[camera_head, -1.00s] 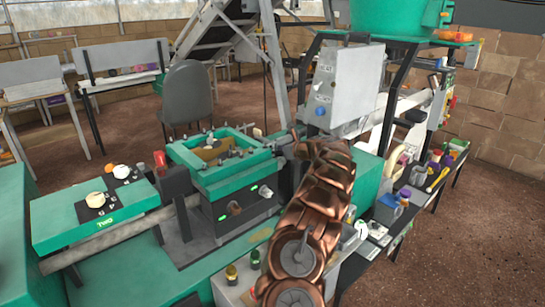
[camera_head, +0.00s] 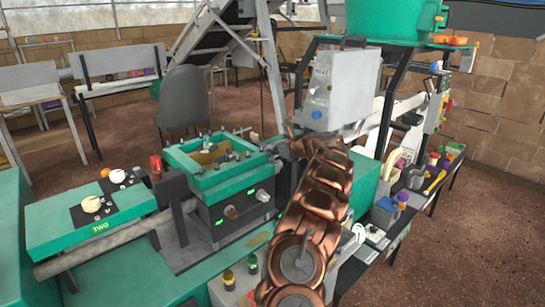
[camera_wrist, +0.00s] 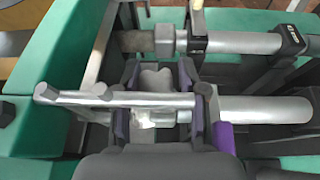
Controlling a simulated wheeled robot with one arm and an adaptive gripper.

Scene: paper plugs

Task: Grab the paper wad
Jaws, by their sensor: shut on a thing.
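In the wrist view, a pale grey-white paper wad (camera_wrist: 157,82) sits between the two fingers of my gripper (camera_wrist: 160,108). The dark fingers with purplish sides are shut on it from left and right. A silvery bar crosses the view in front of the wad and hides part of it. A whitish patch shows below the bar; I cannot tell whether it belongs to the wad. In the head view, my copper-coloured arm reaches away toward the machine, and the wad and fingers cannot be made out there.
Metal pipes (camera_wrist: 255,110) and green machine panels (camera_wrist: 35,60) lie close around my gripper. In the head view, a green-topped box (camera_head: 215,165) stands left of my arm. A grey control cabinet (camera_head: 340,85) stands beyond it. A black bench (camera_head: 425,205) with small items is at right.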

